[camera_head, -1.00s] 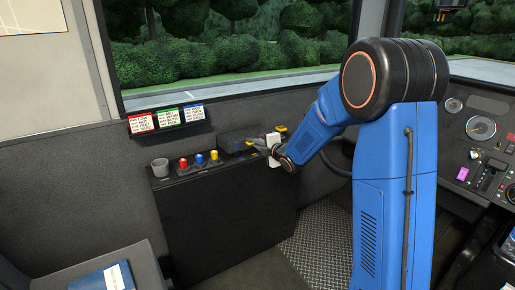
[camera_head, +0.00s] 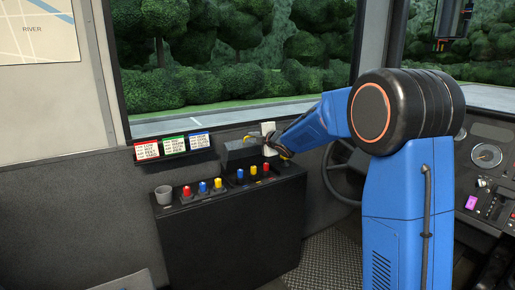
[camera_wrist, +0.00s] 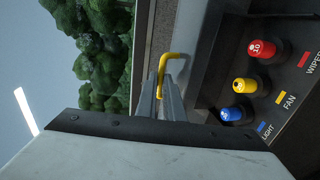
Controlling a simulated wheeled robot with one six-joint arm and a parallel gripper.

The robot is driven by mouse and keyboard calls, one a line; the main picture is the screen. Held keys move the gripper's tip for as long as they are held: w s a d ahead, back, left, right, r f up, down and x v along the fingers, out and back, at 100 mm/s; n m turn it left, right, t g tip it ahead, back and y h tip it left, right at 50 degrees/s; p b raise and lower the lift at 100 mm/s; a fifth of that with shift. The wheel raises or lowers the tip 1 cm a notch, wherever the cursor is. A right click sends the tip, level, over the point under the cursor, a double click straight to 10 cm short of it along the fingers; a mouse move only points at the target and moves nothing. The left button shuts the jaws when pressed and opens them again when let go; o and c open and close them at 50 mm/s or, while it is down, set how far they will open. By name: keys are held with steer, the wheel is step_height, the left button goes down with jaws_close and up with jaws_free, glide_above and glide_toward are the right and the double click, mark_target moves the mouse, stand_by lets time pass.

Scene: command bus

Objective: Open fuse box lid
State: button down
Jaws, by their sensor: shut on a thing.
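The fuse box lid (camera_head: 240,153) is dark grey and stands raised at the back of the black cabinet top. Red, yellow and blue fuses (camera_head: 253,170) show uncovered in front of it. My gripper (camera_head: 270,145) is at the lid's right side. In the wrist view my gripper's fingers (camera_wrist: 165,88) are shut on the lid's yellow handle (camera_wrist: 174,58). The wrist view also shows a red fuse (camera_wrist: 262,48), a yellow fuse (camera_wrist: 243,86) and a blue fuse (camera_wrist: 232,114), with WIPER, FAN and LIGHT labels.
The black cabinet (camera_head: 235,225) also bears a grey cup (camera_head: 164,190) and another red, blue and yellow row (camera_head: 203,187) at left. A rack of coloured cards (camera_head: 173,146) hangs on the wall behind. The steering wheel (camera_head: 345,178) and dashboard are at right.

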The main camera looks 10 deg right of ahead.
steer(key=w+r, duration=0.1)
steer(key=w, duration=0.1)
steer(key=w+a+r, duration=0.1)
steer(key=w, duration=0.1)
steer(key=w+a+r, duration=0.1)
steer(key=w+r, duration=0.1)
steer(key=shift+w, duration=0.3)
steer(key=shift+r, duration=0.1)
steer(key=c, duration=1.9)
jaws_free()
steer(key=shift+s+r, duration=0.1)
steer(key=shift+r, duration=0.05)
steer(key=shift+f, duration=0.25)
steer(key=shift+f, duration=0.15)
steer(key=v, duration=1.7)
steer(key=shift+s, duration=0.2)
steer(key=shift+f, duration=0.15)
